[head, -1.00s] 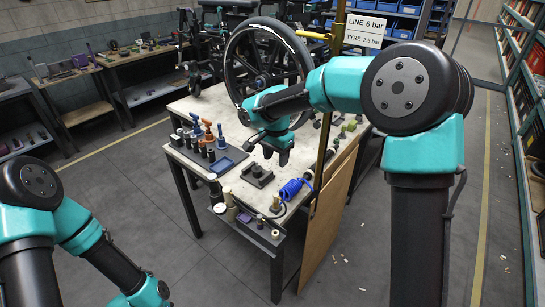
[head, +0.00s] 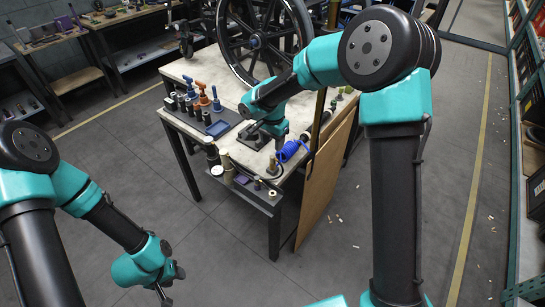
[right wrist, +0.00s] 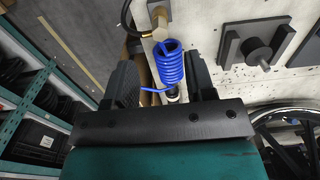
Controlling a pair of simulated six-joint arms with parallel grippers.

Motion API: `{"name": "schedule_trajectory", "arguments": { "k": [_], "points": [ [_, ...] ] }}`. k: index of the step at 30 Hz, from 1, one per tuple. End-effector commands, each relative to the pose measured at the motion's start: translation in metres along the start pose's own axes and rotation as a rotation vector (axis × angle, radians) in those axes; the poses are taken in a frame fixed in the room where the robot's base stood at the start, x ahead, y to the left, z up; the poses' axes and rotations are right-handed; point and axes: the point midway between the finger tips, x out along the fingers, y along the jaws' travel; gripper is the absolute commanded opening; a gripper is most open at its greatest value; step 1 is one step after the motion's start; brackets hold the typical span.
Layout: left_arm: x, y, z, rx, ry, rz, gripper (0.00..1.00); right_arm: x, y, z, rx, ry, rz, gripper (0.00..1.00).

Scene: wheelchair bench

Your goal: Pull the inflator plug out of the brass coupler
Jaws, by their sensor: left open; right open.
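The blue coiled hose (right wrist: 170,64) lies between the two fingers of my right gripper (right wrist: 162,82) in the right wrist view. The fingers are open and apart on either side of it. The brass coupler (right wrist: 160,24) shows beyond the coil. In the head view the blue coil (head: 290,151) sits at the bench's right edge, beside my right gripper (head: 270,146). My left gripper (head: 163,295) is open and empty, low over the floor.
A wheel (head: 258,40) stands at the back of the bench. A dark fixture with a post (right wrist: 256,53) is close to my right gripper. A wooden panel (head: 325,180) flanks the bench's right side.

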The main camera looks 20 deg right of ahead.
Motion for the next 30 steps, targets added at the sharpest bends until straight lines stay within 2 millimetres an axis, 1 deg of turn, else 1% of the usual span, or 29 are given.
{"name": "schedule_trajectory", "arguments": {
  "k": [1,9,15,19,27,30],
  "points": [
    [0.000,0.000,0.000,0.000,0.000,0.000,0.43,0.009,0.001,0.000,0.001,-0.002,0.004,0.50],
    [0.000,0.000,0.000,0.000,0.000,0.000,0.43,0.051,0.001,0.000,-0.001,-0.002,0.003,0.50],
    [0.000,0.000,0.000,0.000,0.000,0.000,0.43,0.072,0.001,0.000,0.000,-0.001,0.003,0.50],
    [0.000,0.000,0.000,0.000,0.000,0.000,0.43,0.078,0.000,0.000,0.000,-0.001,0.000,0.50],
    [0.000,0.000,0.000,0.000,0.000,0.000,0.43,0.078,0.000,0.000,0.000,0.000,0.000,0.50],
    [0.000,0.000,0.000,0.000,0.000,0.000,0.43,0.078,0.000,0.000,0.000,0.000,0.000,0.40]
  ]
}}
